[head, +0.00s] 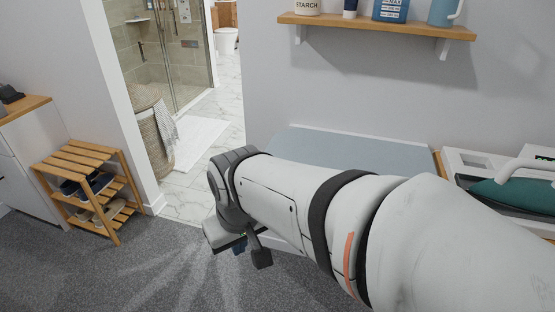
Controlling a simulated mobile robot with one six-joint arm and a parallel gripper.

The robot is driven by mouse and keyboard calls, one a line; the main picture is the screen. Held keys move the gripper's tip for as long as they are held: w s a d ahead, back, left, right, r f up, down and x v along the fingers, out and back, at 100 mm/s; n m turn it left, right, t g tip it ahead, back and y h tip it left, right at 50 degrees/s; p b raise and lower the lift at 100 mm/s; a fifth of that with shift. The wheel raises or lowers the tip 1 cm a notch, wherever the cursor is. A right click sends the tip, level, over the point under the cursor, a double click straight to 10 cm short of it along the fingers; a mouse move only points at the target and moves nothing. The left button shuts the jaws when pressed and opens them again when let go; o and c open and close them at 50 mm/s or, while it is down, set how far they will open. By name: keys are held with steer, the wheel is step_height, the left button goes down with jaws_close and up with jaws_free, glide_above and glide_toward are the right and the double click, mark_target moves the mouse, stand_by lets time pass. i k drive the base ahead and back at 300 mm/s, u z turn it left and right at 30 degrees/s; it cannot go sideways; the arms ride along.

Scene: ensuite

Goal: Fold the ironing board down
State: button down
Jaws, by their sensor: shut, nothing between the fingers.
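The ironing board (350,148) shows as a blue-grey flat surface against the wall, right of centre. It looks about level, with a pale strip along its back edge. My arm crosses in front of it and hides its near part and whatever supports it. My gripper (250,252) is at the arm's far end, left of the board and low over the grey carpet. It is shut and empty, partly hidden by its own wrist. I cannot tell its exact distance from the board.
A wooden shelf (375,26) with bottles hangs above the board. A white unit (466,164) holding a teal object (510,196) stands at right. A slatted shoe rack (88,190) and a laundry basket (155,140) stand left by the bathroom doorway. Carpet (150,270) is clear at lower left.

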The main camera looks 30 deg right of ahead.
mark_target(313, 147)
steer(key=u, duration=0.2)
steer(key=k, duration=0.7)
steer(key=z, duration=2.25)
